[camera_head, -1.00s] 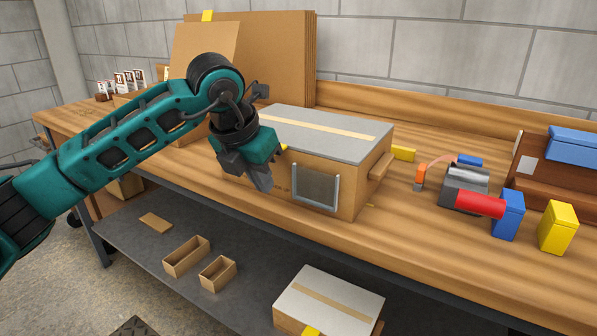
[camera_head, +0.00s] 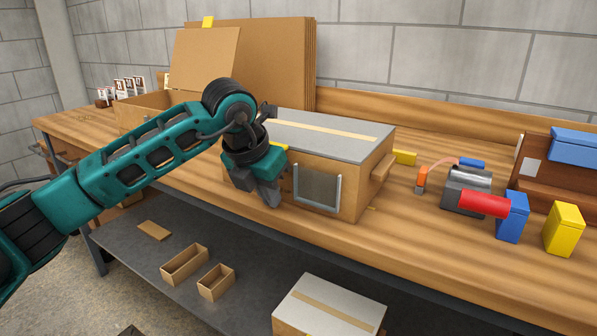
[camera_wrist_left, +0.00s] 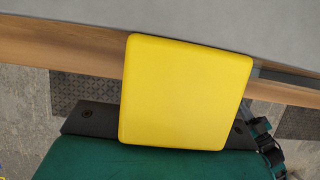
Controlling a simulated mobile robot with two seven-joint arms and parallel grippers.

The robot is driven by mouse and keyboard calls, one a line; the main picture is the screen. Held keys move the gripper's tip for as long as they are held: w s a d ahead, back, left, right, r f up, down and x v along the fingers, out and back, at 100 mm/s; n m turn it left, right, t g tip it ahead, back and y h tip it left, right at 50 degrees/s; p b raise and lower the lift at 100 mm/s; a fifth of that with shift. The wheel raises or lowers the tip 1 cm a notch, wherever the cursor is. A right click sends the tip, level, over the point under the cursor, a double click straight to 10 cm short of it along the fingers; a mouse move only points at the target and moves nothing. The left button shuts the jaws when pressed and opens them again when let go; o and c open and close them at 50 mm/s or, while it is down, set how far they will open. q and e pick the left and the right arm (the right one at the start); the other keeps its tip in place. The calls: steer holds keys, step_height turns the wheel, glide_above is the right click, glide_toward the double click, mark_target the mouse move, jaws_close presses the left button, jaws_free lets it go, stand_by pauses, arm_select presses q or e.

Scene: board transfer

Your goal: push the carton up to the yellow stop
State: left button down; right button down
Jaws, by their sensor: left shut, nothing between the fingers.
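The carton (camera_head: 330,185) is a brown box with a grey lid, a tan tape strip and a framed grey panel on its front. It stands on the wooden bench. A yellow plate (camera_wrist_left: 185,92) fills the middle of the left wrist view, hiding the fingertips. My right gripper is not in view.
Flat cardboard sheets (camera_head: 285,60) lean behind the carton. Another carton (camera_head: 325,310) and small trays are on the lower shelf.

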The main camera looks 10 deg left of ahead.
mark_target(286, 139)
arm_select(q)
steer(key=shift+w+d+r+p, duration=0.1)
steer(key=shift+w+d+p, duration=0.4)
steer(key=shift+w, duration=0.9)
steer(key=shift+w+d+p, duration=0.35)
steer(key=shift+w+d, duration=0.15)
steer(key=shift+w, duration=0.85)
steer(key=shift+w+d+r+p, duration=0.1)
steer(key=shift+w+d+p, duration=0.4)
steer(key=shift+w, duration=0.9)
steer(key=shift+s+f, duration=0.1)
steer(key=shift+s, duration=0.05)
steer(key=shift+s+a, duration=0.4)
steer(key=shift+s, duration=0.6)
step_height(286, 139, up, 7)
steer(key=p, duration=0.4)
